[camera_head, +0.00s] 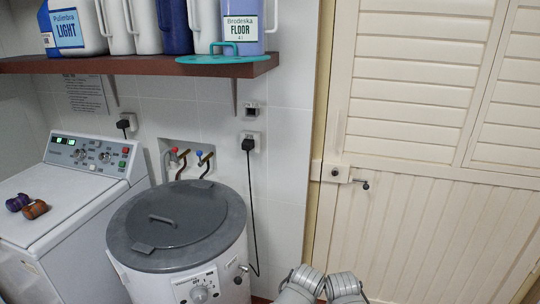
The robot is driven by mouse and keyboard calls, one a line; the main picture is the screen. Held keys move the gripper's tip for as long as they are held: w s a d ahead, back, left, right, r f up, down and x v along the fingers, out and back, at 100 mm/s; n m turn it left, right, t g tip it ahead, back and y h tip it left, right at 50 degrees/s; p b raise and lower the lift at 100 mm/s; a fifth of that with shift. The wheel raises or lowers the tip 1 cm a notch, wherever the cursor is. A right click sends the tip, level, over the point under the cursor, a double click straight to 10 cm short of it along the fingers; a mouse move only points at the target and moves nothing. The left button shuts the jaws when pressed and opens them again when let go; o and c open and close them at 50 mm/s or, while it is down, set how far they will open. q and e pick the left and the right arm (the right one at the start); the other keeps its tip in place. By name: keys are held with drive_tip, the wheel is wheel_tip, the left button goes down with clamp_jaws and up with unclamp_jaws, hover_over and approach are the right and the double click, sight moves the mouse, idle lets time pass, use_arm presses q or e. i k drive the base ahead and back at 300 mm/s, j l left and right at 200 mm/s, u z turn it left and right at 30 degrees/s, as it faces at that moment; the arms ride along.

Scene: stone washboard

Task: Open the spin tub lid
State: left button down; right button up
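The spin tub (215,262) is a white upright cylinder at the lower left of centre, with a dial on its front panel. Its round dark grey lid (200,205) lies flat across the top and looks closed. A raised bar handle (163,220) stands on the lid, and a small flat tab (143,247) is near its front edge. Two grey, jointed parts of my arms show at the bottom edge, right of the tub and apart from it. I see no gripper fingers in the view.
A white washing machine (60,215) stands left of the tub, with two small dark rolls on top. A brown shelf (140,67) above holds several bottles and a teal disc (215,60). Taps and a black cord are behind the tub. A cream door (430,225) is at right.

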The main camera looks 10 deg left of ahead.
sight(182, 215)
drive_tip(key=u, duration=1.25)
